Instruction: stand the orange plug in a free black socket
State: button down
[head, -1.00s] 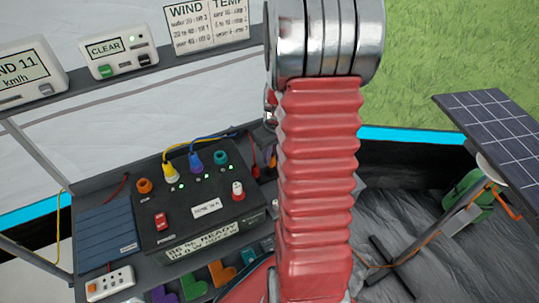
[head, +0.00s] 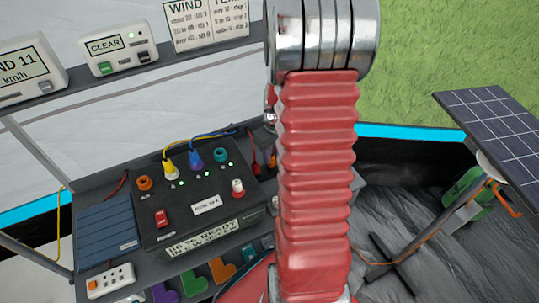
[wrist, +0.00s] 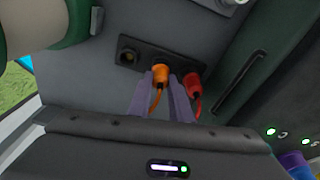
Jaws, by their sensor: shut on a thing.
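In the wrist view the two purple fingers of my gripper (wrist: 167,96) are closed around the orange plug (wrist: 161,74), whose orange cord hangs down between them. The plug is at the middle of a black socket strip (wrist: 146,51); I cannot tell whether it is seated or only in front of it. A red plug (wrist: 191,82) with a red cord is at the strip's right end. The left black socket (wrist: 128,58) is empty. In the head view my red arm sleeve hides the gripper.
In the head view a black power box (head: 200,212) carries yellow, blue and teal connectors, a red switch and small lights. In the wrist view a dark ledge (wrist: 150,145) lies below the plugs and a green-and-white round part (wrist: 75,20) is at upper left. A solar panel (head: 495,120) stands right.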

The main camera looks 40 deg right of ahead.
jog(key=shift+f, duration=0.25)
jog(key=c, duration=1.5)
grip_release()
jog(key=shift+c, duration=0.2)
notch_tip(320, 180, up, 14)
jog(key=s, duration=0.1)
jog(key=shift+s+f, duration=0.2)
jog(key=shift+s, duration=0.15)
jog(key=shift+a+m, duration=0.1)
jog(key=shift+m, duration=0.2)
